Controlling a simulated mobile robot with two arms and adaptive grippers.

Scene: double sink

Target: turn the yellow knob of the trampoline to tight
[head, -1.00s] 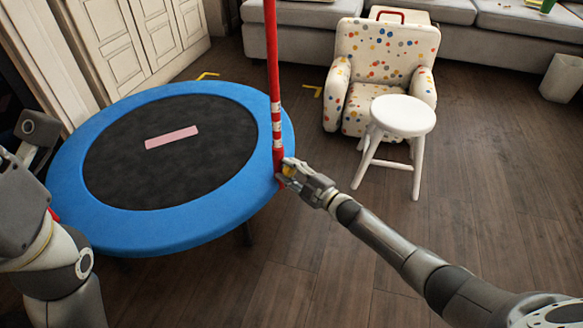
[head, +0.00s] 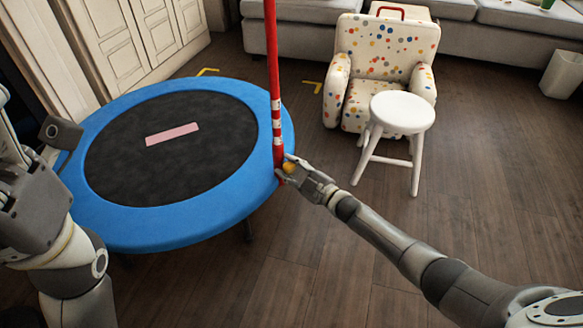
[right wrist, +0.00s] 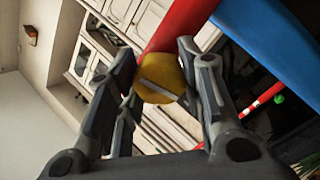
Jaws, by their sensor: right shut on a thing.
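The blue trampoline (head: 115,226) with a black mat stands at left centre in the head view. Its red pole (head: 272,60) rises from the right rim. The yellow knob (head: 289,168) sits low on the pole. My right gripper (head: 285,173) is at the knob, and in the right wrist view its fingers (right wrist: 160,85) are on either side of the knob (right wrist: 157,72), shut on it. A pale bar runs slantwise across the knob's face. My left arm (head: 35,200) is at the left edge; its fingertips are not clear.
A white stool (head: 402,113) and a spotted armchair (head: 388,50) stand right of the pole. A grey sofa (head: 310,22) is behind, and a white bin (head: 562,75) is at far right. The wooden floor (head: 480,200) on the right is clear.

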